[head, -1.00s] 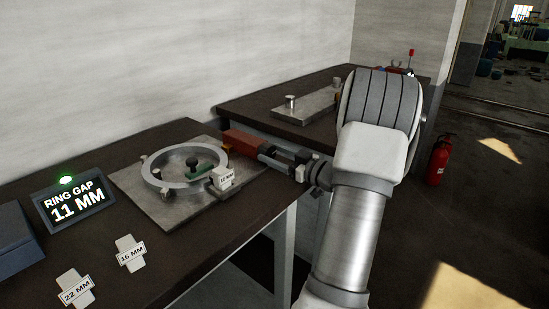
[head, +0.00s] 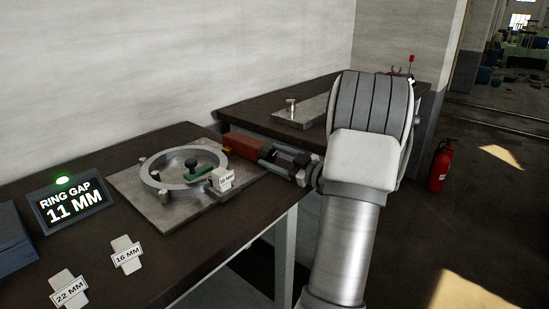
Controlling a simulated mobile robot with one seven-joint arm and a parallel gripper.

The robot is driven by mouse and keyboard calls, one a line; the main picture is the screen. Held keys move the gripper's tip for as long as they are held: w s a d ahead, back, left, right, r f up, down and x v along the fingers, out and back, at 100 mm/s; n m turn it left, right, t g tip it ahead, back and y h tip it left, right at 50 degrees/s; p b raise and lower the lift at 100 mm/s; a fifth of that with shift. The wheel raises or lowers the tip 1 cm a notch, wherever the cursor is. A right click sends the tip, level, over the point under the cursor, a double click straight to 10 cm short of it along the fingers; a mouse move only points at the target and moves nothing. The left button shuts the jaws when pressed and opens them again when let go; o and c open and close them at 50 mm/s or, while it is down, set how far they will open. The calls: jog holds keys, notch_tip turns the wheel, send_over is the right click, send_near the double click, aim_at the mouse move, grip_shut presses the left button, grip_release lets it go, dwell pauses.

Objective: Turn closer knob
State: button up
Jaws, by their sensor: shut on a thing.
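A metal ring (head: 152,181) lies on a grey plate (head: 150,207) on the near bench, with a green piece (head: 198,172) and a small white gauge tag beside its gap. The closer, with a red body (head: 243,146), lies at the plate's right rear corner. My gripper (head: 266,154) reaches in from the right and is shut at the closer's right end, on its knob. The knob is mostly hidden between the fingers. A display (head: 73,202) reads "RING GAP 11 MM" under a lit green lamp (head: 63,180).
Loose gauges marked 16 MM (head: 126,255) and 22 MM (head: 69,290) lie at the bench front. A second bench (head: 240,114) stands behind. A red fire extinguisher (head: 440,166) stands on the floor at right.

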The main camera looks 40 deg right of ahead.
jog(key=o, duration=1.4)
jog(key=s+p, duration=0.1)
jog(key=s, duration=0.4)
jog(key=s+d+p, duration=0.1)
jog(key=s, duration=0.5)
jog(key=s+p, duration=0.1)
jog(key=s, duration=0.5)
jog(key=shift+s+d+p, duration=0.2)
jog(key=shift+d+p, duration=0.05)
jog(key=shift+p, duration=0.15)
